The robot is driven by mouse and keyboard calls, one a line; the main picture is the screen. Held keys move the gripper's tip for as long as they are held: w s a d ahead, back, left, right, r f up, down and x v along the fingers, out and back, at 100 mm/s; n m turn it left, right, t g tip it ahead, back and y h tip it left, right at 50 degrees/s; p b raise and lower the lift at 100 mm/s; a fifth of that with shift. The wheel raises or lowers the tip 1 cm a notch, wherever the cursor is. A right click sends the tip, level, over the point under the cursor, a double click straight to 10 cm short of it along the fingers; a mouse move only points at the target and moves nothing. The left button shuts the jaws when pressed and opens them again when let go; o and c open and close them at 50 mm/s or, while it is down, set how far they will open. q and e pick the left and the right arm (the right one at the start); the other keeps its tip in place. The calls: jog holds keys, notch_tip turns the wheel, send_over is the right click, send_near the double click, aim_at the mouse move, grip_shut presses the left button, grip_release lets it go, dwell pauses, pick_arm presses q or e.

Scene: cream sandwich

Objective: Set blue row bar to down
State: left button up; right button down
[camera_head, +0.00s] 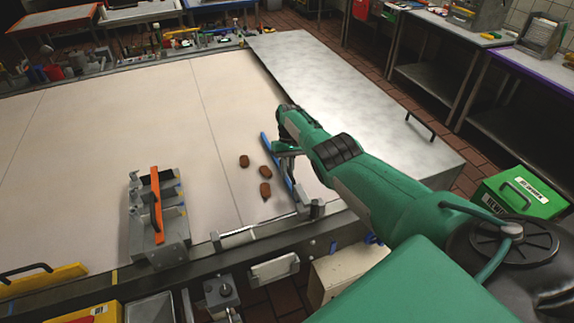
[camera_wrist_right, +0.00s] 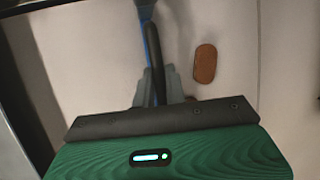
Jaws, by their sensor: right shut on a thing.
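The blue row bar (camera_head: 266,142) is a long narrow bar over the right part of the pale work surface (camera_head: 100,130). Its near end meets a grey metal mount (camera_head: 310,208) at the front edge. My right gripper (camera_head: 288,150) is at the bar and shut on it, hiding part of it. In the right wrist view the blue bar (camera_wrist_right: 148,38) runs up from between the fingers (camera_wrist_right: 155,90), beside a dark handle-like strip. The gap between bar and surface is hard to judge. My left gripper is not in view.
Several brown oval pieces lie on the surface left of the bar, one (camera_head: 244,160) apart; one also shows in the wrist view (camera_wrist_right: 205,63). A grey caddy (camera_head: 170,240) with an orange bar (camera_head: 156,205) stands front left. A steel-topped counter (camera_head: 340,85) borders the right.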

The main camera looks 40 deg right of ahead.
jog(key=shift+s+f, duration=0.15)
jog(key=shift+f, duration=0.05)
jog(key=c, duration=1.5)
grip_release()
jog(key=shift+o, duration=0.2)
jog(key=shift+w+d+r, duration=0.15)
jog(key=shift+w+r, duration=0.15)
jog(key=shift+r, duration=0.2)
jog(key=b+v, duration=0.9)
jog(key=v, duration=0.3)
jog(key=shift+w+r, duration=0.15)
jog(key=shift+r, duration=0.1)
jog(key=shift+d, duration=0.1)
